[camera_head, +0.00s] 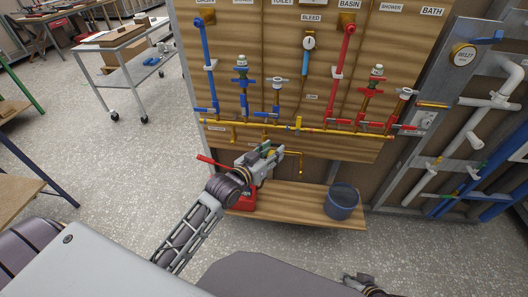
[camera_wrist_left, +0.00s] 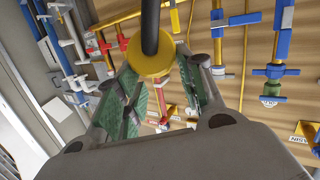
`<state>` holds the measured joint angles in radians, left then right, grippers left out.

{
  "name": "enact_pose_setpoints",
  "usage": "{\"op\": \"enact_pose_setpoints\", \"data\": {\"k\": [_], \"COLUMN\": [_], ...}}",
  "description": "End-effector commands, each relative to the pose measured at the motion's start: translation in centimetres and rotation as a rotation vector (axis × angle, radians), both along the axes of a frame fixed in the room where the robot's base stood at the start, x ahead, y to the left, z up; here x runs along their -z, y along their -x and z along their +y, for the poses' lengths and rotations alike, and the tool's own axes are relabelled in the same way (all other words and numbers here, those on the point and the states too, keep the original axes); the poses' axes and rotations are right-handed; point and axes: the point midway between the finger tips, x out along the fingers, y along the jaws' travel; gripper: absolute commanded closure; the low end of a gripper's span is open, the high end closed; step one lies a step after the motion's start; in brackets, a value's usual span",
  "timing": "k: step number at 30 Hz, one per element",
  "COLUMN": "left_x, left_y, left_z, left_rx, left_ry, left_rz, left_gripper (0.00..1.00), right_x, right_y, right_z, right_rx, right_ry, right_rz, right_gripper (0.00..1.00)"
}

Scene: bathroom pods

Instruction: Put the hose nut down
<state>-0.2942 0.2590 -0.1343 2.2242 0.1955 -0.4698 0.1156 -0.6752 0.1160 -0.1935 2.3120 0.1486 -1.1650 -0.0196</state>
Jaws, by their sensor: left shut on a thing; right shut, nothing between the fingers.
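The hose nut (camera_wrist_left: 152,64) is a yellow, brass-coloured ring on the end of a black hose (camera_wrist_left: 150,25) in the left wrist view. My left gripper (camera_wrist_left: 158,80) is shut on the nut, with its green-padded fingers on either side. In the head view, my left gripper (camera_head: 271,156) is in front of the lower part of the wooden pipe board, above the low shelf. The nut is too small there to make out clearly. My right gripper (camera_head: 364,285) is low at the bottom edge, shut and empty, partly cut off by the frame.
A low wooden shelf (camera_head: 291,207) holds a dark blue bucket (camera_head: 341,203) and a red box (camera_head: 243,201) with a red handle (camera_head: 214,162). The shelf between them is bare. Yellow piping (camera_head: 270,127) with blue and red valves runs across the board.

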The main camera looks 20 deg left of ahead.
Motion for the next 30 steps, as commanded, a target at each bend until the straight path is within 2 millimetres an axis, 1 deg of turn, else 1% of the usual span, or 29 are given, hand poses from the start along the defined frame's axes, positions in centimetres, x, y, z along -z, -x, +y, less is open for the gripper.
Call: {"op": "enact_pose_setpoints", "data": {"k": [1,18,24,30], "left_x": [-1.3,-7.6,-9.5,-10.6], "left_y": [0.4,4.5,5.9,6.6], "left_z": [-0.9,-8.0,-10.3,-11.6], "left_rx": [0.015,0.147,0.187,0.211], "left_ry": [0.006,0.011,0.011,0.013], "left_rz": [-0.014,-0.019,-0.018,-0.018], "left_gripper": [0.85,0.85,0.85,0.85], "right_x": [0.0,0.0,0.0,0.0], "right_y": [0.0,0.0,0.0,0.0], "right_z": [0.0,0.0,0.0,0.0], "right_rx": [0.0,0.0,0.0,0.0], "right_ry": [0.0,0.0,0.0,0.0], "right_rz": [0.0,0.0,0.0,0.0], "right_gripper": [1.0,1.0,1.0,1.0]}}
